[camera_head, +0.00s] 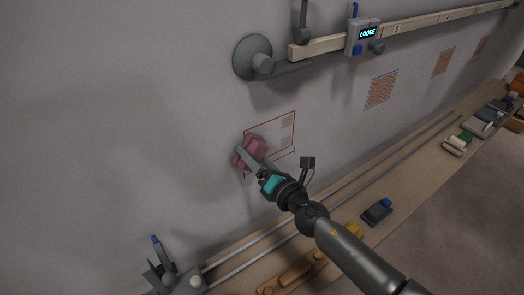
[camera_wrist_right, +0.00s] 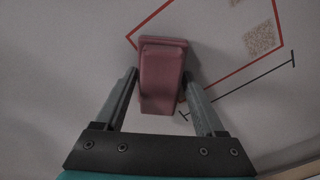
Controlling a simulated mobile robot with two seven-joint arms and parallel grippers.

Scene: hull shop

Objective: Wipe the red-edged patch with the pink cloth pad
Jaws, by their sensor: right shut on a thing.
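The pink cloth pad (camera_head: 252,146) is at the lower left corner of the red-edged patch (camera_head: 281,128) on the grey wall. My right gripper (camera_head: 250,160) is shut on the pad, and in the right wrist view the pad (camera_wrist_right: 162,72) sits between the two fingers (camera_wrist_right: 163,92). It looks against or very near the wall; I cannot tell which. Inside the patch's red outline (camera_wrist_right: 232,79), speckled brownish marks (camera_wrist_right: 262,38) show on the right side. The pad hides the left part of the patch. My left gripper is not in view.
A wooden rail (camera_head: 420,22) with a box reading LOOSE (camera_head: 366,35) runs above. Other hatched patches (camera_head: 381,90) lie to the right. Below, a wooden shelf (camera_head: 408,158) carries a dark block (camera_head: 377,211), a yellow piece (camera_head: 354,230) and rolls. The wall to the left is bare.

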